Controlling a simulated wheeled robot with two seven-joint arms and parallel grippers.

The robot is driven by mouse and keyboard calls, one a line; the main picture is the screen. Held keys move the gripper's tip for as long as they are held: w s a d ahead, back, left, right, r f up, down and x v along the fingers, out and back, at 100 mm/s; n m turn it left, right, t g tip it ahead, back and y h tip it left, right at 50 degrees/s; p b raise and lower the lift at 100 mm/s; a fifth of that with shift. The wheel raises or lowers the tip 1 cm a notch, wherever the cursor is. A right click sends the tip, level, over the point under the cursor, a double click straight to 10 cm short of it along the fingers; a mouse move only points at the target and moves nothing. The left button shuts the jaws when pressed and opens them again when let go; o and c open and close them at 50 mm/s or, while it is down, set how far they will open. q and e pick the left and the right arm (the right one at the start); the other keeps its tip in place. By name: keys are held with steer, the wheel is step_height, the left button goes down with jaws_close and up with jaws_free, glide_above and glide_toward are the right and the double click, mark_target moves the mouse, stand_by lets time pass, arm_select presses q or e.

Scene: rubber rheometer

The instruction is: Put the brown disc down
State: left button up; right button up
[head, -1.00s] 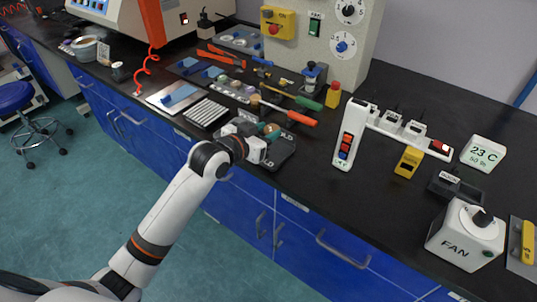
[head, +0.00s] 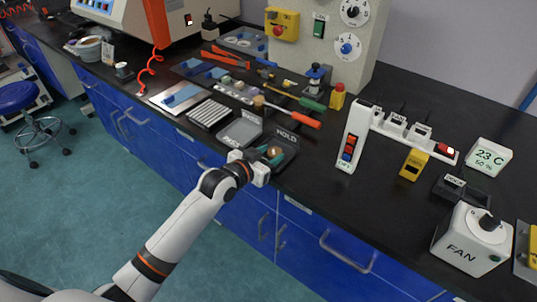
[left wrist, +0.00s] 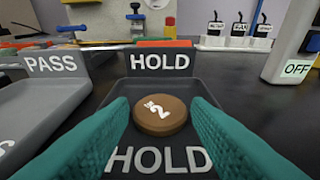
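The brown disc (left wrist: 160,115) lies flat, label up, in the black HOLD tray (left wrist: 160,62) in the left wrist view. In the head view the disc (head: 275,152) also shows in the HOLD tray (head: 290,140) near the counter's front edge. My left gripper (left wrist: 160,104) has its teal fingers on either side of the disc, with what looks like a narrow gap at each side. In the head view the left gripper (head: 270,157) reaches low over the tray from the front. My right gripper is not in view.
The grey PASS tray (head: 240,131) stands left of the HOLD tray. An orange-handled tool (head: 300,118) lies behind them. A white switch block (head: 352,138) stands to the right. Black counter is clear between it and the HOLD tray.

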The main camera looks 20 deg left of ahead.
arm_select(q)
steer(key=shift+s+r, duration=0.1)
steer(key=shift+r, duration=0.05)
steer(key=v, duration=1.2)
steer(key=shift+p, duration=0.3)
steer(key=s+a+f+n+g+y, duration=0.1)
steer(key=s+a+f+g, duration=0.1)
steer(key=f, duration=0.8)
steer(key=s+a+f+n+g+y, duration=0.1)
steer(key=s+a+f+y, duration=0.1)
steer(key=f, duration=0.9)
steer(key=s+a+f+n+g+y, duration=0.1)
steer(key=s+a+f+g, duration=0.15)
steer(key=f, duration=0.75)
steer(key=s+f+g+y, duration=0.1)
steer(key=s+f+g, duration=0.3)
steer(key=s+f, duration=1.3)
steer(key=s+d+f+g, duration=0.1)
steer(key=s+d+f, duration=0.1)
steer(key=s, duration=0.6)
steer(key=s+d+f+m+g, duration=0.1)
steer(key=s+f, duration=0.3)
steer(key=s, duration=0.4)
steer(key=shift+s+d+f+m+g, duration=0.15)
steer(key=shift+s+d+m+g, duration=0.15)
steer(key=shift+s+d+g, duration=0.25)
